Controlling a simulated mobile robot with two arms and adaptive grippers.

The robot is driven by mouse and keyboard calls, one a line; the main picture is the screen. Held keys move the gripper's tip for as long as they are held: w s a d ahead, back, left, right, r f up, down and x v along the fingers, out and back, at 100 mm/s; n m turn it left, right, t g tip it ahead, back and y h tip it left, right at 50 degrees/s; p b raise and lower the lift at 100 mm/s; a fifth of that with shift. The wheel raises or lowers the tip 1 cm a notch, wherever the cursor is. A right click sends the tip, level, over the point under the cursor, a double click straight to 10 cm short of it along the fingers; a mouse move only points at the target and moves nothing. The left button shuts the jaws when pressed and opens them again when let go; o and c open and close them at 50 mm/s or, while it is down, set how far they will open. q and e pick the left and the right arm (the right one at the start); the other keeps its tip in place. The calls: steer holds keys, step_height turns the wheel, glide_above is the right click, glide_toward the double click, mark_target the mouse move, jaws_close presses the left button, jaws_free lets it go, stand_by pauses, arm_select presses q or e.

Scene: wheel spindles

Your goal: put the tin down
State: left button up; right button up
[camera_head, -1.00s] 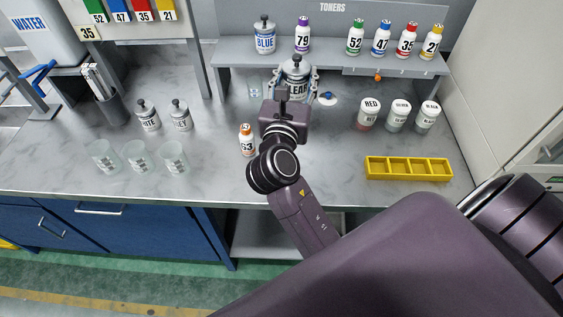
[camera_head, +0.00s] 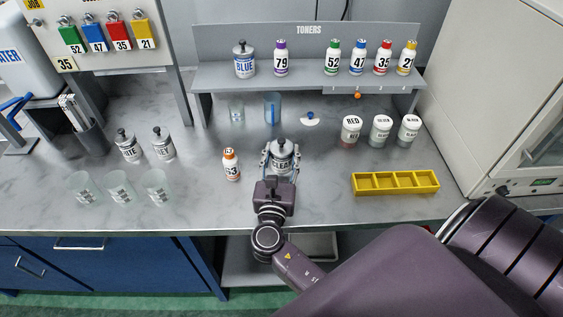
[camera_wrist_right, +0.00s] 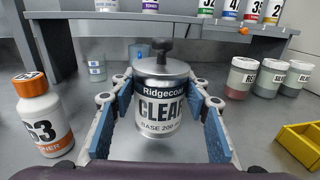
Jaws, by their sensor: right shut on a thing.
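The tin (camera_head: 281,158) is a silver can with a lidded black knob and a white "CLEAR" label. It stands upright between the fingers of my right gripper (camera_head: 280,168), over the front middle of the worktop. In the right wrist view the tin (camera_wrist_right: 161,108) is centred, with blue finger pads on both sides of it. The gripper is shut on it. I cannot tell whether its base touches the worktop. My left gripper is not in view.
An orange-capped bottle "63" (camera_head: 231,165) stands close to the left of the tin. A yellow divided tray (camera_head: 396,193) lies to the right. Two glasses, one clear (camera_head: 236,112) and one blue (camera_head: 272,108), stand under the toner shelf (camera_head: 310,76). Worktop between tin and tray is clear.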

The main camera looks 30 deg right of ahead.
mark_target(280, 170)
steer(key=shift+f, duration=1.6)
steer(key=shift+f, duration=0.1)
steer(key=o, duration=1.4)
steer(key=shift+s+a, duration=0.1)
steer(key=shift+s, duration=0.05)
steer(key=b+v, duration=0.3)
steer(key=v, duration=0.7)
steer(key=shift+s+a, duration=0.2)
steer(key=shift+a, duration=0.1)
steer(key=shift+s+a+b, duration=0.3)
steer(key=shift+s+a, duration=0.05)
steer(key=shift+s, duration=0.05)
